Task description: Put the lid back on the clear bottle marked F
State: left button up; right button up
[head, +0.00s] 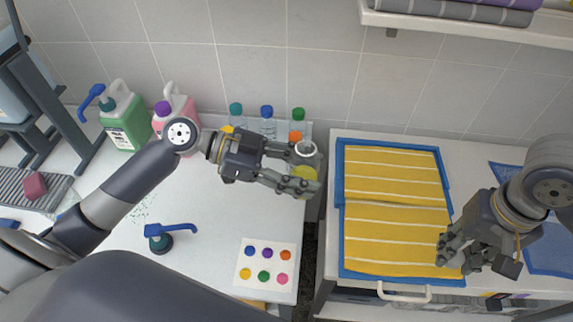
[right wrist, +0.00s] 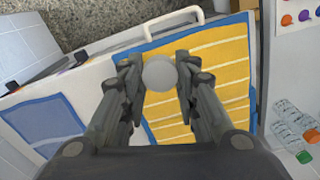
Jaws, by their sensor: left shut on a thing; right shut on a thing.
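My left gripper (head: 304,170) is shut on a bottle (head: 305,150) with a pale, round open-looking top and a yellow patch lower down. It holds the bottle near the gap between the two counters. No letter F is readable on it. My right gripper (head: 454,257) is shut over the right side of the yellow striped towel. In the right wrist view, a pale grey round lid-like disc (right wrist: 160,73) sits between its fingertips. The disc is hidden by the fingers in the head view. The two grippers are well apart.
Capped clear bottles (head: 267,122) stand at the back of the left counter. A green jug (head: 127,124) and a pink jug (head: 178,103) stand further left. A blue pump top (head: 160,238) and a dotted colour card (head: 266,265) lie in front.

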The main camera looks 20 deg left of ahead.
pick_arm(q)
jog(key=d+f+m+g, duration=0.1)
jog(key=d+m+g, duration=0.2)
jog(key=d, duration=0.3)
jog(key=shift+w+d+m+g, duration=0.25)
jog(key=shift+w+m+g, duration=0.2)
jog(key=shift+g, duration=0.45)
pick_arm(e)
jog(key=w+a+r+n, duration=0.3)
jog(key=a+r+n, duration=0.2)
jog(key=a+r, duration=0.4)
jog(key=w+a+r+n, duration=0.3)
jog(key=a+r+n, duration=0.2)
jog(key=a+r, duration=0.5)
jog(key=a, duration=0.5)
jog(key=shift+f, duration=0.1)
jog(key=shift+f, duration=1.9)
jog(key=shift+f, duration=0.85)
